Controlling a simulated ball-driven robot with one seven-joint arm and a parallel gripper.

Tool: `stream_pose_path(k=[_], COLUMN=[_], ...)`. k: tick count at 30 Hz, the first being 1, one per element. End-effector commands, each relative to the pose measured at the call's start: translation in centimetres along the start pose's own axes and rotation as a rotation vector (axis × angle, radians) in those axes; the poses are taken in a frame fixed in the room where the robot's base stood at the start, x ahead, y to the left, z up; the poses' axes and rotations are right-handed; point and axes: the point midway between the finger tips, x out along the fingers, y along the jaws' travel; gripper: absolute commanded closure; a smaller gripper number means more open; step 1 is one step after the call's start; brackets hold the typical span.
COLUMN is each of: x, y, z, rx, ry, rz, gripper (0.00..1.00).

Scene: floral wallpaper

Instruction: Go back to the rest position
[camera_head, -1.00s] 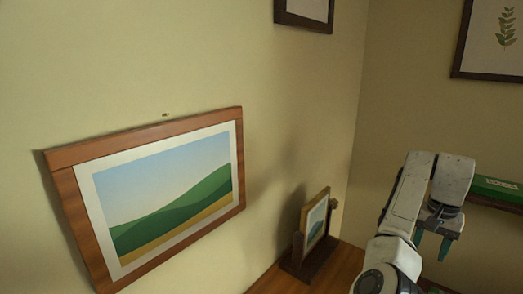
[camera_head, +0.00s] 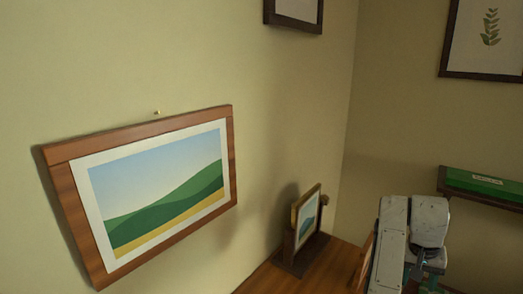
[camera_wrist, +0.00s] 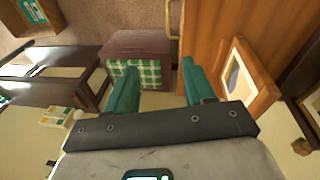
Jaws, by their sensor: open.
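My gripper (camera_wrist: 160,84) shows in the wrist view with its two teal fingers spread apart and nothing between them. In the head view my white arm is at the lower right, bent downward, and my gripper (camera_head: 420,273) is partly visible below the wrist, cut off near the bottom edge. It hangs to the right of the wooden surface (camera_head: 262,281) and appears clear of the wall.
A wood-framed landscape picture (camera_head: 150,190) hangs on the left wall, slightly tilted. A small framed picture (camera_head: 308,215) stands in a dark holder on the wooden surface. A green box (camera_head: 484,182) lies on a shelf at right. The wrist view shows a brown box-like seat (camera_wrist: 138,44).

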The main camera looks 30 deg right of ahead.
Motion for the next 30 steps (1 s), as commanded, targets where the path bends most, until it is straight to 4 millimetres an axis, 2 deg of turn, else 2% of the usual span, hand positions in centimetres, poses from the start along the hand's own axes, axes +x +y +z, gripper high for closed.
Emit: stream_pose_path(k=[3, 8, 15, 17, 24, 27, 30], x=[2.5, 5.0, 8.2, 8.8, 10.3, 10.3, 10.3], y=[-0.6, -1.9, -4.0, -4.5, -5.1, -5.0, -4.8], z=[2.9, 7.2, 15.6, 18.2, 29.1, 32.8, 35.2], rx=[-0.094, -0.245, -0.504, -0.573, -0.823, -0.894, -0.938], ry=[0.046, 0.102, 0.143, 0.143, 0.102, 0.076, 0.056], rz=[0.038, 0.053, 0.019, -0.001, -0.116, -0.163, -0.198], gripper=[0.47, 0.47, 0.47, 0.47, 0.47, 0.47, 0.47])
